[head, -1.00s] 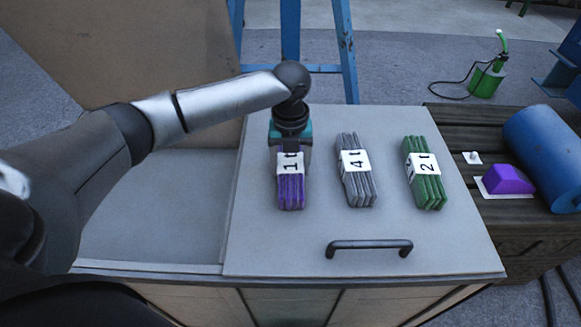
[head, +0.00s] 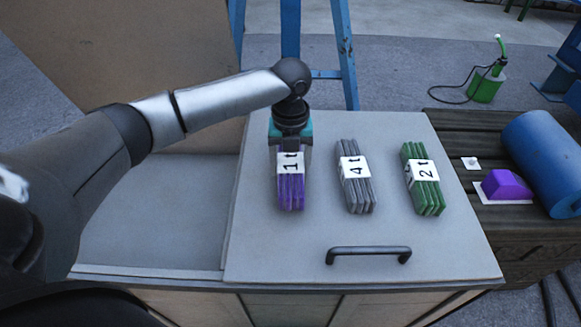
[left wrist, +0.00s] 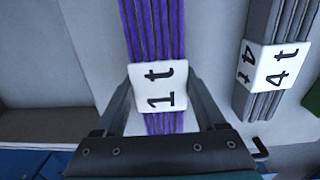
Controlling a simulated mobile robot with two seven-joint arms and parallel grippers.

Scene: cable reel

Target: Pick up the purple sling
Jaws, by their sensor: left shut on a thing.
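The purple sling (head: 291,190) is a folded bundle with a white "1 t" label, lying on the grey lid at the left of a row of slings. My left gripper (head: 289,152) comes down on its far end and is shut on it around the label. In the left wrist view the purple sling (left wrist: 155,30) runs between the two fingers of my left gripper (left wrist: 166,92), which press at the label's sides. I cannot tell whether the sling is clear of the lid. My right gripper is not in view.
A grey "4 t" sling (head: 355,177) and a green "2 t" sling (head: 423,180) lie to the right. A black handle (head: 368,250) is at the lid's front. A wooden bench (head: 470,190) at the right bears a purple block (head: 506,185) and a blue cylinder (head: 545,160).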

